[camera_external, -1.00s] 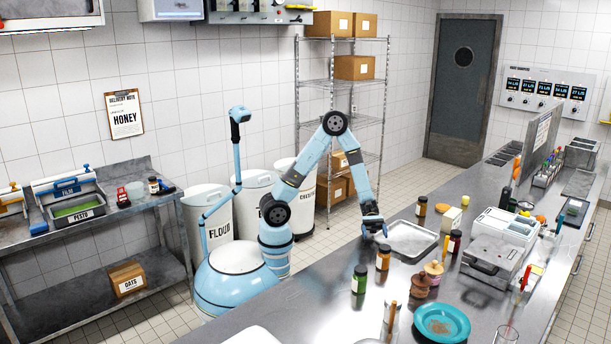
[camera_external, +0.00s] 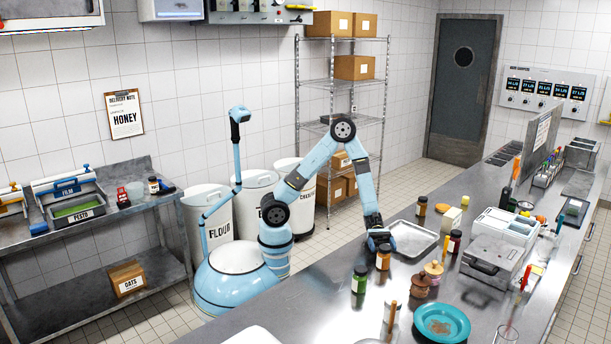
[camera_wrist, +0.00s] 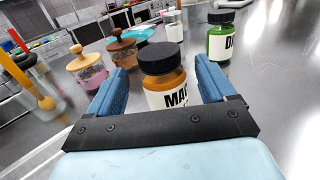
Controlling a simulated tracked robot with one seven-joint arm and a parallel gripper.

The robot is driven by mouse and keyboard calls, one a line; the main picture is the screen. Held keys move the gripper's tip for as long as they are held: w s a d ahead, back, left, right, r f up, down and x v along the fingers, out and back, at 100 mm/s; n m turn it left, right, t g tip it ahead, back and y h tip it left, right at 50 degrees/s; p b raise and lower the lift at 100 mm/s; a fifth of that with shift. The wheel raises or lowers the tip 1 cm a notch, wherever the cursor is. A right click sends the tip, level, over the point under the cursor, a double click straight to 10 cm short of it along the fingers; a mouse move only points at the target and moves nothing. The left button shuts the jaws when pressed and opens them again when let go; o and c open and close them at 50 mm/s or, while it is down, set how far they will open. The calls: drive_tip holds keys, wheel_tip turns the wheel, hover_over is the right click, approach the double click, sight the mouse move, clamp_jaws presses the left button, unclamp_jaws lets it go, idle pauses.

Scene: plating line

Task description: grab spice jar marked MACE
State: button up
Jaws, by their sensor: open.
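The spice jar marked MACE (camera_wrist: 168,84) has a black lid, orange-brown contents and a white label reading "MAC", the rest cut off by my gripper. It stands upright on the steel counter and also shows in the external view (camera_external: 383,260). My gripper (camera_wrist: 162,82) is open, with its two blue fingers on either side of the jar. No clear contact between fingers and jar shows. In the external view my gripper (camera_external: 379,240) is low over the counter at the jar's lid.
A green jar (camera_wrist: 221,38) stands beyond the right finger. Two wooden-lidded pots (camera_wrist: 88,68) stand to the left in the wrist view. A metal tray (camera_external: 418,233) lies behind the jar in the external view. A teal plate (camera_external: 441,322) is nearer the front.

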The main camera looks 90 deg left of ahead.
sight(386, 253)
drive_tip(key=shift+w+d+r, duration=0.1)
drive_tip(key=shift+d+r, duration=0.05)
drive_tip(key=shift+d, duration=2.45)
drive_tip(key=shift+c, duration=0.2)
drive_tip(key=c, duration=1.2)
drive_tip(key=shift+o, duration=0.2)
